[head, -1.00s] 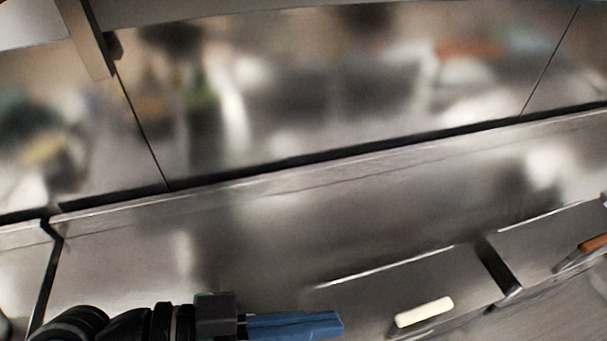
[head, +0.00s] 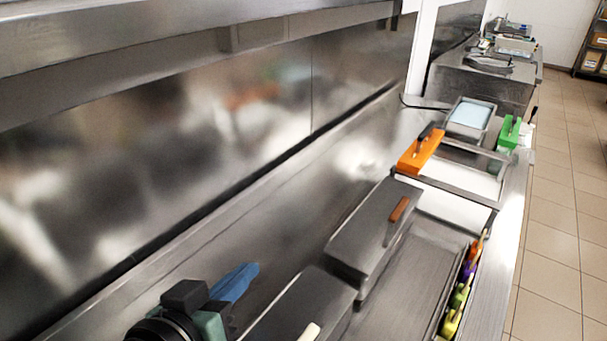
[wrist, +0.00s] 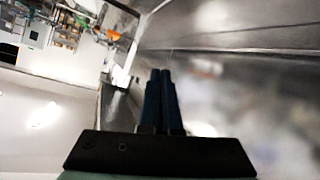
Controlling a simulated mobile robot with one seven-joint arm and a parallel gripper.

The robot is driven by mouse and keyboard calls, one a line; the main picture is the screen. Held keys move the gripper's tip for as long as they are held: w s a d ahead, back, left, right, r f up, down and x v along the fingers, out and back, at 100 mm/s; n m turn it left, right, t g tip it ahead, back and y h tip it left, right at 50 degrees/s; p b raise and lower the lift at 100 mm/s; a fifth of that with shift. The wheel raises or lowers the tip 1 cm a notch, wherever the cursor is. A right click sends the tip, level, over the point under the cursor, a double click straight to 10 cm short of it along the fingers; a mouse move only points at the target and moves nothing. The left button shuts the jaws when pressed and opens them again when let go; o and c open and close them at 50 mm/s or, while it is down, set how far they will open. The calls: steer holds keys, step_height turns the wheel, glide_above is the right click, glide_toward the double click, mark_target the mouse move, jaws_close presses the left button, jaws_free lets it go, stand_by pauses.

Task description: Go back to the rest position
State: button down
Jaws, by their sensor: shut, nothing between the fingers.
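My gripper (head: 236,282) shows at the bottom left of the head view, with blue fingers in front of the steel back wall (head: 200,150). It is above the steel counter and holds nothing. In the wrist view my gripper (wrist: 161,74) has its two dark blue fingers side by side and together. The wrist view looks along the steel wall, with the room tilted on the left.
A steel lid with a brown handle (head: 398,208) and a lid with a white handle (head: 309,332) lie right of my gripper. Beyond are an orange-topped tool (head: 420,152), a green item (head: 509,131) and a tray of pale blue contents (head: 470,115). Tiled floor (head: 560,200) is clear at right.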

steer(key=w+d+r+t+y, duration=0.2)
steer(key=w+d+r, duration=0.25)
steer(key=r, duration=0.25)
steer(key=w+d+r+t+y, duration=0.2)
steer(key=w+d+r+t, duration=0.15)
steer(key=d+r, duration=0.2)
steer(key=s+a+r+t, duration=0.1)
steer(key=s+r+t, duration=0.3)
steer(key=r, duration=0.9)
steer(key=s+r+t, duration=0.5)
steer(key=s+r, duration=0.4)
steer(key=r, duration=0.4)
steer(key=shift+a+r+y+p, duration=0.25)
steer(key=shift+a+y+p, duration=0.05)
steer(key=shift+a+p, duration=0.15)
steer(key=shift+d, duration=0.1)
